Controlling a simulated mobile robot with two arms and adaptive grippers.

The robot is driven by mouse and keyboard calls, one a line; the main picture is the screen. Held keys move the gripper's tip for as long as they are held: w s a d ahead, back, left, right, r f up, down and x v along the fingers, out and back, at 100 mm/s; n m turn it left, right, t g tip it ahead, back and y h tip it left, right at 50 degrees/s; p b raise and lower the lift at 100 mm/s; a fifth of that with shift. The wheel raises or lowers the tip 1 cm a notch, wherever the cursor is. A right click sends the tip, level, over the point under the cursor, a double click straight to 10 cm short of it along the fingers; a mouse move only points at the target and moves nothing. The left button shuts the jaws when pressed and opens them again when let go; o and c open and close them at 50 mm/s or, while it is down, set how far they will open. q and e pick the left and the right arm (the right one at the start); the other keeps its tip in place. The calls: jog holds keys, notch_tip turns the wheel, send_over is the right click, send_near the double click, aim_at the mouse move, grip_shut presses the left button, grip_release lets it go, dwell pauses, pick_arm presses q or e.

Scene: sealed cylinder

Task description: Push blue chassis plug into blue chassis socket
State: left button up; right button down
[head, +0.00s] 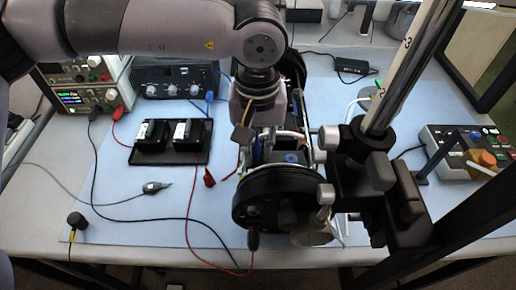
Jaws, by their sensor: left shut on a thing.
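The black sealed cylinder (275,197) lies opened in the middle of the bench, its round end facing me and its inner chassis exposed. A blue part (290,158) shows on the chassis just behind the end cap; I cannot tell whether it is the blue socket. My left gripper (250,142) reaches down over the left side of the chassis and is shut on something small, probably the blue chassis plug. The gripper and wiring hide most of the held thing, so I cannot tell whether it touches the socket. My right gripper is not in view.
A black stand with a metal post (400,75) and clamp stands close on the cylinder's right. A black tray (172,157) with two modules lies left. Instruments (175,80) stand behind. Loose leads cross the blue mat (130,220). A control box (460,150) is at right.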

aim_at(257, 144)
pick_arm(q)
jog(key=shift+r, duration=0.15)
grip_shut()
jog(key=shift+r+p, duration=1.4)
jog(key=shift+r, duration=1.45)
